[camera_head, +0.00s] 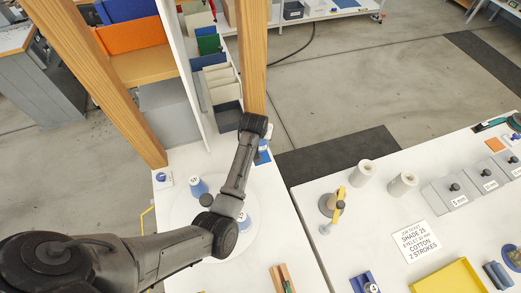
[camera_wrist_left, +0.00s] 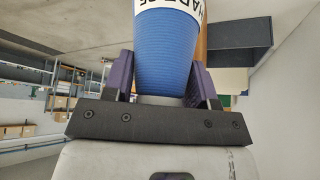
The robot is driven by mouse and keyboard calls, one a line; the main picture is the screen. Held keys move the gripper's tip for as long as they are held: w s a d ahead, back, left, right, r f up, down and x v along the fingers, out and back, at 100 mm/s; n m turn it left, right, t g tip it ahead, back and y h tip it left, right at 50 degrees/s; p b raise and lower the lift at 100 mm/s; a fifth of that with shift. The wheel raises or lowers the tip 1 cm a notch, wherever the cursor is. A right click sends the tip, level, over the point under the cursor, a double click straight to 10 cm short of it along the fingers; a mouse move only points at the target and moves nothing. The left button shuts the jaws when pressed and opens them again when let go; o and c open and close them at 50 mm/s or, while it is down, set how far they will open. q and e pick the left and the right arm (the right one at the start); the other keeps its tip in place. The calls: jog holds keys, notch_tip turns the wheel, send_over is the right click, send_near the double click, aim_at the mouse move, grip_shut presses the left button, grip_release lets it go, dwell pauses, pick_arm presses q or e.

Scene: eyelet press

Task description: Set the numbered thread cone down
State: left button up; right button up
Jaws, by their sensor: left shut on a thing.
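My left gripper (camera_wrist_left: 165,88) is shut on a blue thread cone (camera_wrist_left: 166,50), as the left wrist view shows, with a dark purple finger on each side. The cone has a white label at the picture's top; its lettering is cut off and the number cannot be read. In the head view my left arm reaches away over the white table, and its wrist mostly hides the gripper; a bit of blue (camera_head: 263,157) shows just below it. Two other blue cones, one (camera_head: 197,186) left of my forearm and one (camera_head: 243,221) partly behind it, stand on a pale round plate (camera_head: 182,212).
A shelf unit with wooden posts (camera_head: 252,60) and upright coloured boards stands behind the table. On the right table are white spools (camera_head: 402,184), a job ticket (camera_head: 415,241) reading shade 25, grey lidded boxes (camera_head: 449,193) and a yellow tray (camera_head: 450,278). A gap separates the tables.

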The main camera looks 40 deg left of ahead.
pick_arm(q)
jog(key=shift+f, duration=3.15)
jog(key=shift+f+b, duration=0.2)
jog(key=shift+b, duration=0.1)
jog(key=o, duration=0.9)
jog(key=shift+o, duration=0.2)
jog(key=shift+r, duration=0.4)
jog(key=p+v, duration=0.1)
jog(key=v, duration=1)
jog(key=shift+s+r+p, duration=0.25)
jog(key=shift+r+p, duration=0.05)
jog(key=shift+p, duration=0.05)
jog(key=shift+d, duration=0.1)
